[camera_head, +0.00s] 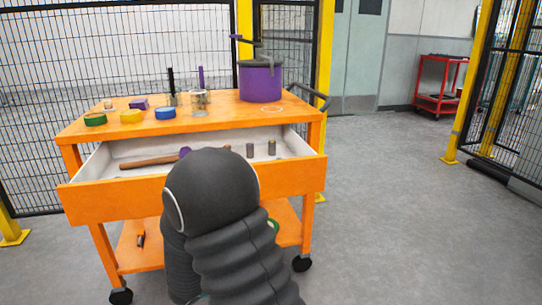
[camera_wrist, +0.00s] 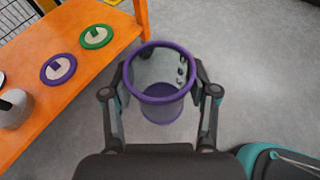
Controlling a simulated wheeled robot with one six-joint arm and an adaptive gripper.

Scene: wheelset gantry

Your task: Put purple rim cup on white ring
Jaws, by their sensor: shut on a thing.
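The purple rim cup (camera_wrist: 162,88) is see-through with a purple rim and a purple bottom. My gripper (camera_wrist: 162,92) is shut on it, one finger on each side, in the wrist view. The cup is held with its open top toward the camera, over grey floor beside the orange shelf. In the head view my arm hides the gripper and the cup. A thin white ring (camera_head: 272,109) lies on the orange cart top (camera_head: 226,118), in front of the purple pot, at the right side. It looks empty.
The cart's drawer (camera_head: 120,194) is open, with a wooden handle (camera_head: 148,161) and grey cylinders (camera_head: 250,150) inside. The purple pot (camera_head: 260,82), a clear cup (camera_head: 200,98) and tape rolls (camera_head: 131,116) stand on top. Purple (camera_wrist: 58,69) and green (camera_wrist: 95,37) discs lie on the shelf.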

